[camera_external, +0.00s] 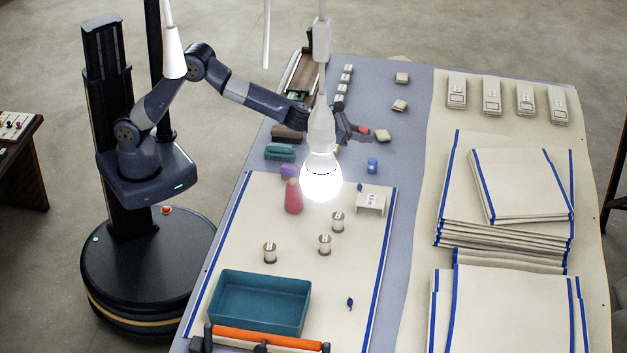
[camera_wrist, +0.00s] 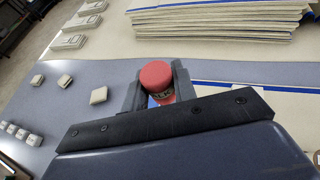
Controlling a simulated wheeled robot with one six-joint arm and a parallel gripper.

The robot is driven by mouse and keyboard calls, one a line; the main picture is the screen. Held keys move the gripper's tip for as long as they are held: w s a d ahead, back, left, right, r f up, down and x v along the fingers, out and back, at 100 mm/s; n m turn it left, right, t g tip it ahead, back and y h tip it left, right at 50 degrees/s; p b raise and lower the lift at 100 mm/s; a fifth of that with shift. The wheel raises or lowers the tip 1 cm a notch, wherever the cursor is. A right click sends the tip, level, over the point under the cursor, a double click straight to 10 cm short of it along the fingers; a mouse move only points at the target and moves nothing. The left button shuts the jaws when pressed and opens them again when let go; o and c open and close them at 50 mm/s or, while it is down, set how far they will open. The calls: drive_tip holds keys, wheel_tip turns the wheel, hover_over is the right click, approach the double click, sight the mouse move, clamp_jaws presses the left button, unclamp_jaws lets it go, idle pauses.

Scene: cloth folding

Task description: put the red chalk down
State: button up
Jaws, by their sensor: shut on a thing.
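My gripper (camera_external: 355,130) is at the far part of the blue-grey table, shut on the red chalk. In the wrist view the red chalk (camera_wrist: 157,76) is a short round piece with a dark band lower down, between the two fingers of my gripper (camera_wrist: 158,90). In the outside view only a small red part of the chalk (camera_external: 364,131) shows. Its lower end is hidden, and I cannot tell whether it touches the table. An off-white block (camera_external: 382,136) lies just right of my gripper in the outside view.
A blue cylinder (camera_external: 372,165) and a white stand (camera_external: 370,203) are nearer the camera. A pinkish-red cone (camera_external: 293,198), several spools and a teal bin (camera_external: 305,301) occupy the blue-edged cloth (camera_external: 228,248). Folded cloths (camera_external: 500,233) are stacked at right. A bright lamp (camera_external: 321,178) hangs in front.

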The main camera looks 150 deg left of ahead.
drive_tip(key=w+d+m+t+b, duration=0.15)
drive_tip(key=w+d, duration=0.35)
drive_tip(key=d, duration=0.9)
drive_tip(key=m+t+h+b, duration=0.2)
drive_tip(key=b, duration=0.2)
hover_over(287, 231)
wheel_tip(287, 231, down, 4)
wheel_tip(287, 231, down, 11)
drive_tip(key=b, duration=0.3)
drive_tip(key=shift+f, duration=0.15)
drive_tip(key=shift+f, duration=0.1)
drive_tip(key=shift+f+b, duration=0.15)
drive_tip(key=shift+b, duration=0.25)
drive_tip(key=o, duration=1)
drive_tip(key=shift+r, duration=0.25)
